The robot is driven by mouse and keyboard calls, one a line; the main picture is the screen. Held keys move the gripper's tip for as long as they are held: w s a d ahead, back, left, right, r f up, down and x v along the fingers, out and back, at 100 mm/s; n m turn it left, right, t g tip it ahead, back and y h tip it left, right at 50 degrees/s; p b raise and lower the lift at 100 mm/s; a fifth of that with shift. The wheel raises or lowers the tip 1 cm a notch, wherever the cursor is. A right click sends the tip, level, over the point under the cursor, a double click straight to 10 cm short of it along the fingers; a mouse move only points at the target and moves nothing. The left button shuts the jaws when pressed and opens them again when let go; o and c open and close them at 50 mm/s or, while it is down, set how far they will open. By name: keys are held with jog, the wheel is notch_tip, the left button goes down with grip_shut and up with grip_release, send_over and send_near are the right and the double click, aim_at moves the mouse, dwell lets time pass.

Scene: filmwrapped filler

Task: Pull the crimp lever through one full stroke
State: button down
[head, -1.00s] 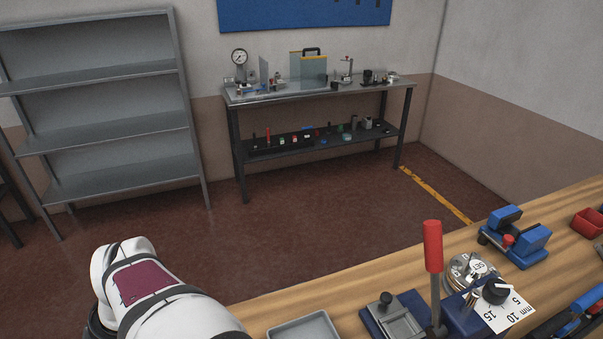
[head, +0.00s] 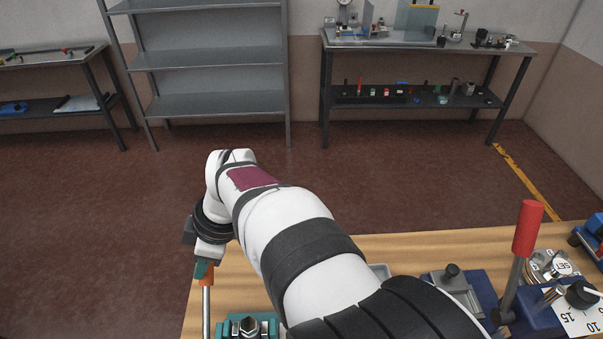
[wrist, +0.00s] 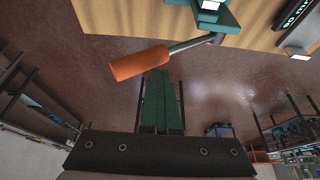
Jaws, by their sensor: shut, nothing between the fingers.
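A lever with an orange handle (head: 207,276) and a thin metal shaft stands at the left end of the wooden bench, beside a teal bench tool (head: 248,326). My gripper (head: 203,267) is right at the top of this handle. In the wrist view the orange handle (wrist: 140,63) lies just past the tips of my teal fingers (wrist: 158,74), with its shaft running to a teal base (wrist: 215,17). The fingers are together with nothing between them. Whether they touch the handle is unclear. The lower shaft is cut off in the head view.
A second lever with a red handle (head: 528,228) stands on a blue device (head: 535,318) to the right, with a dial (head: 553,267) beside it. Shelves (head: 215,60) and a back table (head: 430,40) stand far off across open floor.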

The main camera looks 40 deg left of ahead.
jog(key=shift+w+a+f, duration=0.55)
jog(key=shift+f, duration=0.2)
jog(key=shift+w+a+f, duration=0.25)
jog(key=shift+f, duration=0.2)
jog(key=shift+w+a+f, duration=0.2)
jog(key=shift+f, duration=0.3)
jog(key=shift+w+a+f, duration=0.2)
jog(key=shift+f, duration=0.2)
jog(key=shift+w+a+f, duration=0.15)
jog(key=shift+w+f, duration=0.05)
jog(key=shift+f, duration=0.2)
